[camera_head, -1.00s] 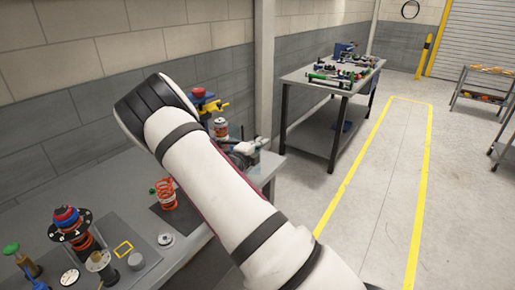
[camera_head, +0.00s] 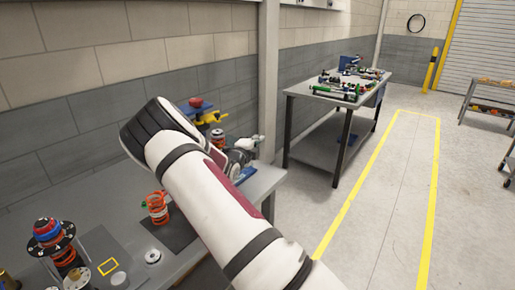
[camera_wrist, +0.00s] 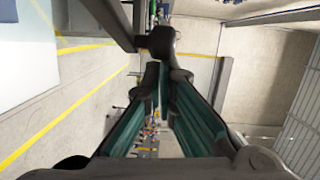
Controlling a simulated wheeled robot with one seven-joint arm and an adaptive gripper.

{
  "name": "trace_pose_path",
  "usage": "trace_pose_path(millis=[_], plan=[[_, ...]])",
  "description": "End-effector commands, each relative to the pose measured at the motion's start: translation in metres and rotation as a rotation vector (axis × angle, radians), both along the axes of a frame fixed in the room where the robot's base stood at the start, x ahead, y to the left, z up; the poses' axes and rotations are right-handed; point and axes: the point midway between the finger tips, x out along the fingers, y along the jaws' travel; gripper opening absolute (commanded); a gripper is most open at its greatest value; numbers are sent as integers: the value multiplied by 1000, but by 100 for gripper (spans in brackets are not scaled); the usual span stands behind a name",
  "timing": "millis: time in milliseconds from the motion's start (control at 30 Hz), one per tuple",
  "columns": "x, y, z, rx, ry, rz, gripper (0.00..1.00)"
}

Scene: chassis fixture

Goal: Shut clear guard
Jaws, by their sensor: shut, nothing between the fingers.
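I cannot make out the clear guard in either view. My gripper (camera_wrist: 163,85) shows in the wrist view, with its dark, green-sided fingers converging and shut on nothing. In the head view my raised white arm crosses the middle and covers part of the near workbench (camera_head: 205,262). A pale grey and white part shows just beyond my arm near the bench's far end, but I cannot tell whether it is my gripper.
The near bench holds an orange spring (camera_head: 157,207), a stacked red-blue part (camera_head: 48,230), a red-and-yellow device (camera_head: 208,115) and a can (camera_head: 217,138). A second table (camera_head: 300,91) with several tools stands farther back. The floor inside the yellow lines (camera_head: 385,190) is clear.

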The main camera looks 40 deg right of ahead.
Motion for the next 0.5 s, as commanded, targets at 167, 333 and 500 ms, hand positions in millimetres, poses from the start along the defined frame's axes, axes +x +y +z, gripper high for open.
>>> trace_pose_path(millis=[167, 333, 500], plan=[[23, -4, -2, 1, -3, 0, 0], [36, -6, -1, 0, -1, 0, 0], [43, -6, -1, 1, -3, 0, 0]])
